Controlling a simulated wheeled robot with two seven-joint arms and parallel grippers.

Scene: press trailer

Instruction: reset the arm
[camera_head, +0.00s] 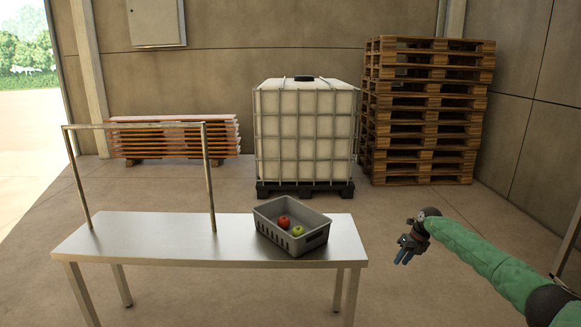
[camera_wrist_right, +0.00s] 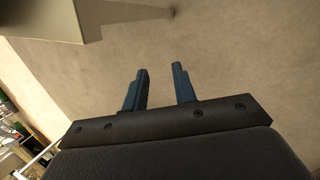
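My right arm (camera_head: 480,252), in a green sleeve, reaches in from the right in the head view. Its gripper (camera_head: 402,257) hangs in free air to the right of the metal table, apart from it. In the right wrist view the two blue fingers of this gripper (camera_wrist_right: 160,88) stand apart with only floor between them, so it is open and empty. My left gripper is not in view.
A metal table (camera_head: 150,240) with a tube frame (camera_head: 206,180) holds a grey crate (camera_head: 275,243) near its right end. A red apple (camera_head: 284,222) and a green apple (camera_head: 297,231) lie inside. Behind stand a caged white tank (camera_head: 305,130) and stacked pallets (camera_head: 425,110).

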